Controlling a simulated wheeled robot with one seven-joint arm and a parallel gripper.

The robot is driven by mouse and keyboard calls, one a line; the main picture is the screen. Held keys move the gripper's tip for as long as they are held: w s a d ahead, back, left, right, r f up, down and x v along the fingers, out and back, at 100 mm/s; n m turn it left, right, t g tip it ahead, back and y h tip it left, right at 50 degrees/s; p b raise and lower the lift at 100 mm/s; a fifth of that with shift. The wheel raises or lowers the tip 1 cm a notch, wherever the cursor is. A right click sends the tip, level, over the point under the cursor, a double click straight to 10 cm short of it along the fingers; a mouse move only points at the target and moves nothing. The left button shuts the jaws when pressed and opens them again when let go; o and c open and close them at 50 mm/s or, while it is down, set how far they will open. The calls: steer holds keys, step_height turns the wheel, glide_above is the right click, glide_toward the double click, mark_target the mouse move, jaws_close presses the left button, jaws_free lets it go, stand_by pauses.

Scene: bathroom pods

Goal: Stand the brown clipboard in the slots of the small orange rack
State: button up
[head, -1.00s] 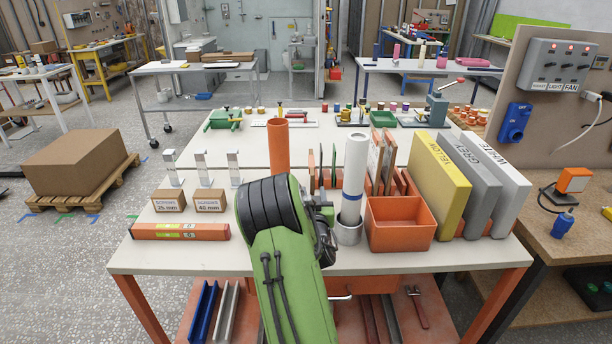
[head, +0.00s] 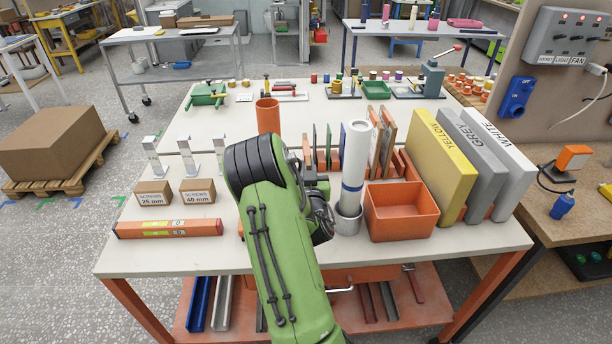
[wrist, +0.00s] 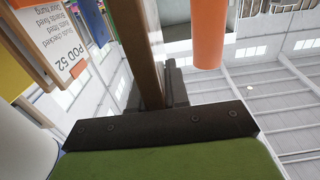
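My gripper (wrist: 158,94) shows in the wrist view with its dark fingers on both sides of a brown board edge, which looks like the brown clipboard (wrist: 142,45). It appears shut on it. In the head view my green arm hides the fingers. A narrow brown edge (head: 307,150) stands just beyond the wrist there; I cannot tell for sure that it is the same board. The small orange rack (head: 321,158) is behind and right of the wrist, partly hidden, with thin dark boards upright in it. Whether the held board touches the rack is hidden.
A white roll (head: 354,158) stands in a grey cup right of my wrist, beside an orange bin (head: 400,213). An orange tube (head: 268,116) stands behind the arm. A labelled POD 52 board (wrist: 62,40) is close in the wrist view.

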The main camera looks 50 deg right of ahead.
jaws_close()
steer(key=shift+r, duration=0.1)
step_height(320, 180, up, 10)
steer(key=p, duration=0.9)
steer(key=shift+p, duration=0.4)
steer(key=shift+a, duration=0.1)
steer(key=w+a+n+t+y, duration=0.2)
steer(key=w+a+n+y, duration=0.1)
steer(key=a, duration=1)
steer(key=w+a+n+t+y, duration=0.2)
steer(key=w+a+y, duration=0.4)
steer(key=a, duration=0.7)
steer(key=w+a+n+t+y, duration=0.2)
steer(key=w+a+n+y, duration=0.2)
steer(key=a, duration=0.9)
steer(key=shift+w+a+r+n+y, duration=0.2)
steer(key=shift+w+a+n+y, duration=0.1)
steer(key=shift+w+a+n, duration=0.15)
